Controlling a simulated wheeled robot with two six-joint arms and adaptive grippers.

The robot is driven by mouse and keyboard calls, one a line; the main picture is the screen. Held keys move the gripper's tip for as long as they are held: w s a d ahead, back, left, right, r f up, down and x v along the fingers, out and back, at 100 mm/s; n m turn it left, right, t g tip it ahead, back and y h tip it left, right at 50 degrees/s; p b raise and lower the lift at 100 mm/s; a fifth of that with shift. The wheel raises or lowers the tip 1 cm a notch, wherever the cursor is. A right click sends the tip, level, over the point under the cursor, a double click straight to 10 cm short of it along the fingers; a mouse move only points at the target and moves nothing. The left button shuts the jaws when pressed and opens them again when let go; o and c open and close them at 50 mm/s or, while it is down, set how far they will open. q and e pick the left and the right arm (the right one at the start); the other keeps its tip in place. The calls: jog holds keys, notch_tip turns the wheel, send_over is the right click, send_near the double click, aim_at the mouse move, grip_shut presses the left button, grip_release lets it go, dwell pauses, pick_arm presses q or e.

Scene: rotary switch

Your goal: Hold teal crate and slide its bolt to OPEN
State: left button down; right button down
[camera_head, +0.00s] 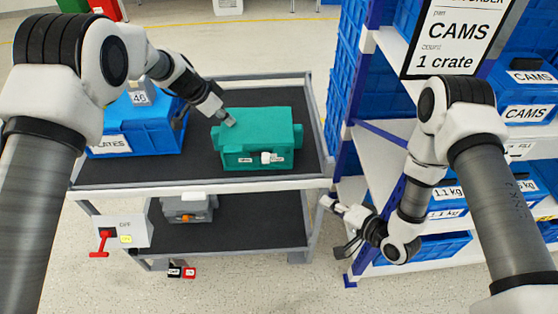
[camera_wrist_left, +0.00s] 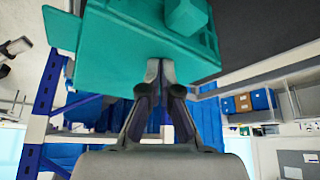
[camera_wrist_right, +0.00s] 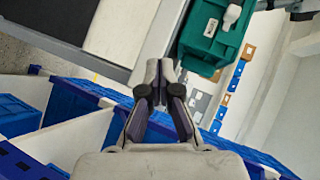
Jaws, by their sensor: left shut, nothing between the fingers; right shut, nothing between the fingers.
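The teal crate (camera_head: 285,125) sits on the cart's top shelf. A white bolt knob (camera_head: 266,158) is on its front face, between two small white labels too small to read. My left gripper (camera_head: 226,120) is shut and empty at the crate's top left; in the left wrist view its tips (camera_wrist_left: 160,66) lie against or just in front of the teal surface (camera_wrist_left: 105,50), contact unclear. My right gripper (camera_head: 330,204) is shut and empty, off the cart's right front corner. In the right wrist view, the crate (camera_wrist_right: 203,40) and knob (camera_wrist_right: 232,14) lie beyond its tips (camera_wrist_right: 160,66).
A blue crate (camera_head: 150,138) labelled PLATES stands left on the cart's top shelf. A grey box (camera_head: 190,206) is on the lower shelf. A switch box with a red lever (camera_head: 101,240) hangs at the front left. A rack with blue bins (camera_head: 527,112) stands right.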

aim_at(263, 161)
pick_arm(q)
jog(key=shift+s+f, duration=0.2)
jog(key=shift+f, duration=0.1)
pick_arm(e)
notch_tip(263, 161, up, 6)
jog(key=w+a+m+t+y, duration=0.2)
jog(key=y, duration=0.2)
jog(key=x, duration=0.9)
jog(key=shift+w+f, duration=0.15)
jog(key=shift+w, duration=0.15)
jog(key=a, duration=0.3)
jog(key=shift+w+a, duration=0.1)
jog(key=shift+a, duration=0.15)
pick_arm(q)
jog(key=shift+s+f, duration=0.1)
pick_arm(e)
jog(key=shift+a, duration=0.25)
jog(key=a, duration=0.3)
jog(key=shift+a, duration=0.25)
